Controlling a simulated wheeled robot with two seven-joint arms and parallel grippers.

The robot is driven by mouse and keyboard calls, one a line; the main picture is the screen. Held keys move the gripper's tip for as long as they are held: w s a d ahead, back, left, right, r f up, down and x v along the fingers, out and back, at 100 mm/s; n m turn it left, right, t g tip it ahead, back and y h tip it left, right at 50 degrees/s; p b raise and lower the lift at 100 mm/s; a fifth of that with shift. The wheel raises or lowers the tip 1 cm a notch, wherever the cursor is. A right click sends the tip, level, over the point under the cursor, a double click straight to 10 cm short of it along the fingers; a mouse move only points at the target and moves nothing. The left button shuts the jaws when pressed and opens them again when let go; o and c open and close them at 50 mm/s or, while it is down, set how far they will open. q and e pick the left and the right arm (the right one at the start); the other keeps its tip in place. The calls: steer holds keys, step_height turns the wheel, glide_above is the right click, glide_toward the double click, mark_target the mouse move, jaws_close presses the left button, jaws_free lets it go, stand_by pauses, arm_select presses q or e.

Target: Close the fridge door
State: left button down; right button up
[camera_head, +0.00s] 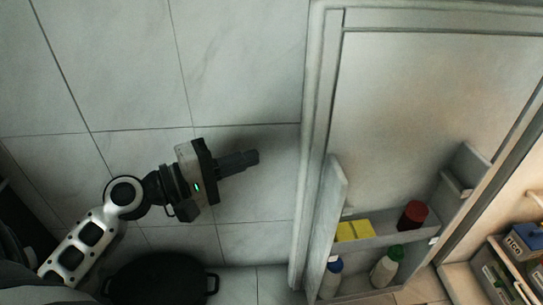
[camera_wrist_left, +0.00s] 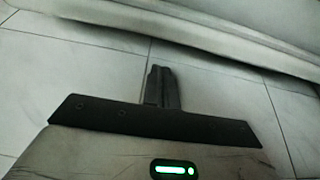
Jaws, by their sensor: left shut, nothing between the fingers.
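The fridge door (camera_head: 430,90) stands open on the right of the head view, with its inner side and door shelves facing me. Its left edge runs from top to bottom of the picture. My left gripper (camera_head: 255,157) is shut and empty, a short way left of that edge, with a visible gap between. In the left wrist view the shut fingers of the gripper (camera_wrist_left: 160,72) point towards the pale door (camera_wrist_left: 230,30), which crosses the top of the picture. The fridge's interior (camera_head: 505,270) shows at the lower right. My right gripper is not in view.
The door shelf holds yellow blocks (camera_head: 354,230), a dark red container (camera_head: 412,215), a green-capped bottle (camera_head: 386,267) and a blue-capped bottle (camera_head: 331,276). A black pot (camera_head: 160,280) is at the bottom left. The tiled surface (camera_head: 240,60) left of the door is clear.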

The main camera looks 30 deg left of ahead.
arm_select(q)
steer(key=shift+p+x, duration=1.05)
steer(key=shift+x, duration=3.35)
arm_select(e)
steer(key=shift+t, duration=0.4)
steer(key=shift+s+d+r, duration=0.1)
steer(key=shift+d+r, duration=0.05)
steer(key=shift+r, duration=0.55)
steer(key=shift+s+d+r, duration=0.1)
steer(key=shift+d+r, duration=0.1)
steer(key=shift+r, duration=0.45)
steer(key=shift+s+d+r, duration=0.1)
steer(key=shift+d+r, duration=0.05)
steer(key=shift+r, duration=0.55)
arm_select(q)
steer(key=shift+s+d+r, duration=0.1)
steer(key=shift+d, duration=0.05)
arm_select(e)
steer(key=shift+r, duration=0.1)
